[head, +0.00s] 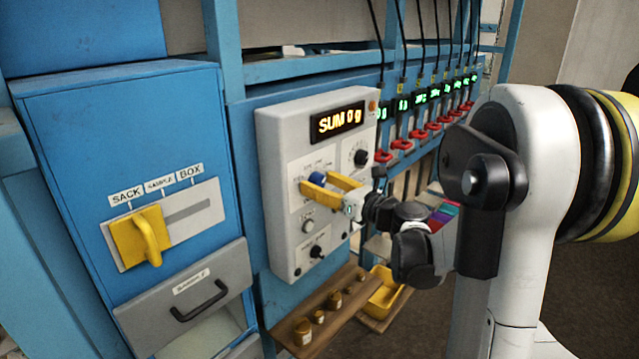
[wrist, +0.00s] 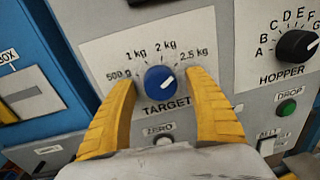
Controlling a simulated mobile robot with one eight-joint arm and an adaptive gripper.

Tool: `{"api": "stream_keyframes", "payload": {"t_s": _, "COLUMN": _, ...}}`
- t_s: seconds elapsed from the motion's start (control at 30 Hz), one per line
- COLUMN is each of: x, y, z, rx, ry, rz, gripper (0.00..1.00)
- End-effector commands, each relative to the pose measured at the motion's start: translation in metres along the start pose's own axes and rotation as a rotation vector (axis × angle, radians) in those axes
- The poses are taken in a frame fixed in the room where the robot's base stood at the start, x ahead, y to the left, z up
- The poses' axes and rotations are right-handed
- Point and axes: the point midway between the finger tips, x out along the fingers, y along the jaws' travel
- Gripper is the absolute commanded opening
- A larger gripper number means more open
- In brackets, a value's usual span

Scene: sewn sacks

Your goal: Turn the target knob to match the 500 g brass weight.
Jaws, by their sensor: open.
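The target knob (wrist: 160,80) is a round blue dial on the grey control panel. Labels 500 g, 1 kg, 2 kg and 2.5 kg run around it from left to right. Its white mark appears to point up and right, toward 2.5 kg. In the head view the knob (head: 316,178) shows between the fingers. My gripper (head: 318,182) is open, its yellow fingers on either side of the knob, with gaps visible in the wrist view. Several brass weights (head: 303,332) of different sizes stand on a wooden shelf below; which is 500 g cannot be read.
The panel (head: 273,140) display reads SUM 0 g. The black hopper knob (wrist: 297,45) and green drop button (wrist: 287,107) sit right of the target knob, the zero button (wrist: 163,141) below. A yellow sack/sample/box lever (head: 140,237) is left; a yellow bin (head: 385,294) is below.

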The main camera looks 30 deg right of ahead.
Motion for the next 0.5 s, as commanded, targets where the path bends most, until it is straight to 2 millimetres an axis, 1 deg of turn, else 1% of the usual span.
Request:
{"api": "stream_keyframes", "payload": {"t_s": 0.1, "x": -0.0002, "y": 0.0000, "z": 0.0000, "rx": 0.000, "ry": 0.000, "rz": 0.000, "gripper": 0.62}}
{"api": "stream_keyframes", "payload": {"t_s": 0.13, "x": -0.0002, "y": 0.0000, "z": 0.0000, "rx": 0.000, "ry": 0.000, "rz": 0.000, "gripper": 0.60}}
{"api": "stream_keyframes", "payload": {"t_s": 0.17, "x": -0.0002, "y": 0.0000, "z": 0.0000, "rx": 0.000, "ry": 0.000, "rz": 0.000, "gripper": 0.51}}
{"api": "stream_keyframes", "payload": {"t_s": 0.2, "x": -0.0003, "y": 0.0000, "z": 0.0000, "rx": 0.000, "ry": 0.000, "rz": 0.000, "gripper": 0.39}}
{"api": "stream_keyframes", "payload": {"t_s": 0.27, "x": -0.0003, "y": 0.0001, "z": 0.0000, "rx": 0.000, "ry": 0.000, "rz": 0.000, "gripper": 0.20}}
{"api": "stream_keyframes", "payload": {"t_s": 0.3, "x": -0.0003, "y": 0.0001, "z": 0.0000, "rx": 0.000, "ry": 0.000, "rz": 0.000, "gripper": 0.08}}
{"api": "stream_keyframes", "payload": {"t_s": 0.5, "x": -0.0004, "y": 0.0002, "z": -0.0002, "rx": -0.005, "ry": 0.000, "rz": 0.001, "gripper": 0.07}}
